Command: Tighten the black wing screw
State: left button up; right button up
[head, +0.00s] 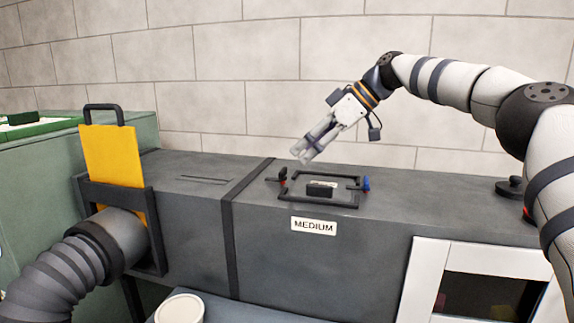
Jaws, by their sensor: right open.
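A black wing screw (283,173) with a reddish part below it stands at the left side of a black rectangular frame (334,205) on top of the grey duct box. My right gripper (304,156) comes in from the upper right, open and empty. Its fingers point down and left, and it appears above and behind the frame, to the right of the black screw and apart from it. My left gripper is out of view.
A black block (320,189) lies inside the frame, above a "MEDIUM" label (313,226). A yellow plate (112,160) with a black handle stands upright at the left, behind a ribbed hose (62,275). A black knob (510,187) sits at the right. A white-framed window (412,280) is in front.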

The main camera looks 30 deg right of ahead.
aim_at(283, 169)
jog(key=x, duration=0.7)
jog(key=shift+w+d, duration=0.1)
jog(key=c, duration=1.2)
